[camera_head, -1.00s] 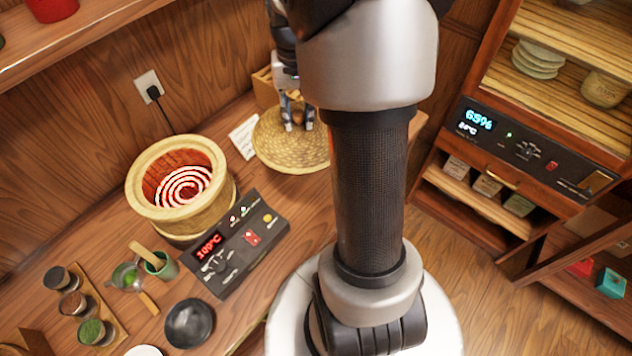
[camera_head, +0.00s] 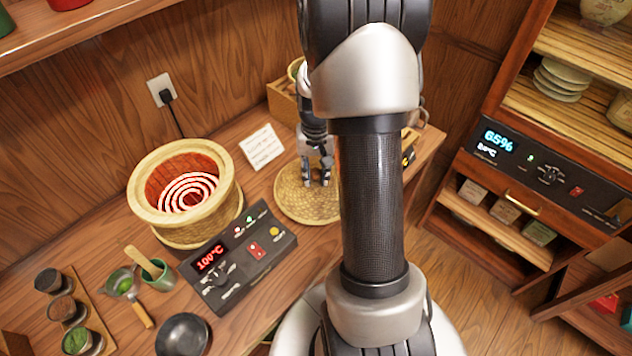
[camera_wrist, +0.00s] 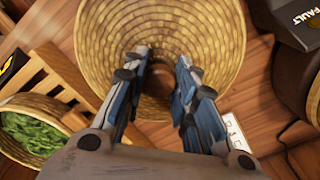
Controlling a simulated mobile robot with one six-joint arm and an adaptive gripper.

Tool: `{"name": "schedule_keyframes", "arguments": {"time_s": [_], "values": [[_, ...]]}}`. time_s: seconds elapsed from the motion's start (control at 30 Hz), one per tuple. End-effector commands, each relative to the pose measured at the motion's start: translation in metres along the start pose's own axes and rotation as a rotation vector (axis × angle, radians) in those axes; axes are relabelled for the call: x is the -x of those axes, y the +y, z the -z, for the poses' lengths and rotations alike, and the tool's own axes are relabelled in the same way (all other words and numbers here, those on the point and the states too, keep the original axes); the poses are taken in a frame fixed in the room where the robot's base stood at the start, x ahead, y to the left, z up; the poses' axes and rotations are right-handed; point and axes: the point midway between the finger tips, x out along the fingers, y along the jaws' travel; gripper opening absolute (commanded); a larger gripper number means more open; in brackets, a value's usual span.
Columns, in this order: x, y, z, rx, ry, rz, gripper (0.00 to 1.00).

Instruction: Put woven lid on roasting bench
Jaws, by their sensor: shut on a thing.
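The woven lid (camera_head: 290,207) is a round, straw-coloured disc over the roasting bench (camera_head: 250,190), right of the roaster and partly behind my arm. In the wrist view the lid (camera_wrist: 110,35) fills the upper middle, with a brown knob (camera_wrist: 157,82) at its centre. My gripper (camera_head: 318,182) points down at the lid's middle. In the wrist view my gripper (camera_wrist: 160,82) has its fingers on both sides of the knob, shut on it. The lid looks level and at or very near the bench top; I cannot tell whether it touches.
A roaster (camera_head: 185,190) with a glowing coil stands left of the lid, its control box (camera_head: 240,255) in front. A white card (camera_head: 262,147) is close behind the lid. A wooden rack (camera_head: 283,102) is behind; a basket of green leaves (camera_wrist: 35,130) shows in the wrist view.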

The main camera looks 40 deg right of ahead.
Motion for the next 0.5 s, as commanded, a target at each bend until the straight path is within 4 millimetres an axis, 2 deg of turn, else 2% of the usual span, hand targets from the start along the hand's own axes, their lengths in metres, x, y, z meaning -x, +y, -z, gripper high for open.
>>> {"name": "schedule_keyframes", "arguments": {"time_s": [0.1,0.2,0.5], "values": [[-0.022,0.0,-0.001,0.0,-0.005,-0.001,0.0],[-0.035,0.0,-0.001,0.0,-0.004,-0.001,0.0],[-0.035,0.0,0.0,0.0,-0.001,0.0,0.0]]}}
